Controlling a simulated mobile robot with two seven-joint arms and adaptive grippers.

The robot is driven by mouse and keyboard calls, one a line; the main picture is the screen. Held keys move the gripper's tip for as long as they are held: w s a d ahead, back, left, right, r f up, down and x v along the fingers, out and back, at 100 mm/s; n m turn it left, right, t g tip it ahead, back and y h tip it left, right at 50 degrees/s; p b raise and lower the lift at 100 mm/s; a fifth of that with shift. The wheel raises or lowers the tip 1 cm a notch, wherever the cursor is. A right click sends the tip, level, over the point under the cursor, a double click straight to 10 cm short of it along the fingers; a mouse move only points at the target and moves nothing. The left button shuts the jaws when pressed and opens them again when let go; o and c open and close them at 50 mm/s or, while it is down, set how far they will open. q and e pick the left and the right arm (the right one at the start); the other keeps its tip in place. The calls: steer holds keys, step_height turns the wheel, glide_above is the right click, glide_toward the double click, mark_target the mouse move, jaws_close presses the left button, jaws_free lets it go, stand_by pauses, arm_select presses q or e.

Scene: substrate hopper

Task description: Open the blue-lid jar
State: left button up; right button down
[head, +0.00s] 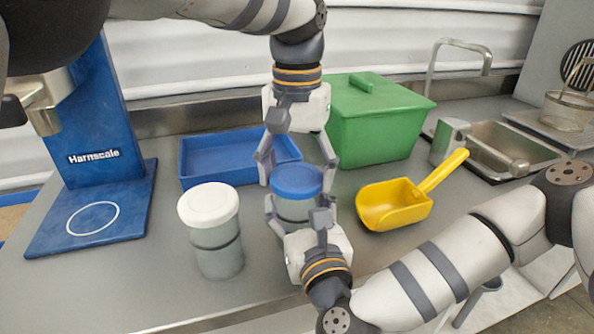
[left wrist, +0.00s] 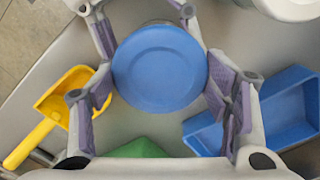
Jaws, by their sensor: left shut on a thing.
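The blue-lid jar (head: 296,205) stands upright on the counter, with its blue lid (head: 297,181) on top. My left gripper (head: 296,172) comes down from above and is shut on the blue lid, one finger at each side. In the left wrist view the lid (left wrist: 160,68) lies between its purple-padded fingers (left wrist: 163,115). My right gripper (head: 295,212) reaches in from the front, its fingers on both sides of the jar body below the lid. It looks shut on the body, though the contact is partly hidden.
A white-lidded jar (head: 209,206) stands just left. A blue tray (head: 200,184) and a green lidded box (head: 375,125) are behind. A yellow scoop (head: 395,207) lies right, near the sink (head: 500,150). A blue Harnscale stand (head: 96,150) is far left.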

mark_target(297, 176)
arm_select(q)
steer(key=shift+r, duration=0.15)
steer(key=shift+r, duration=0.95)
steer(key=shift+r, duration=0.1)
step_height(297, 176, up, 4)
steer(key=shift+f, duration=0.1)
arm_select(e)
steer(key=shift+c, duration=1.7)
jaws_free()
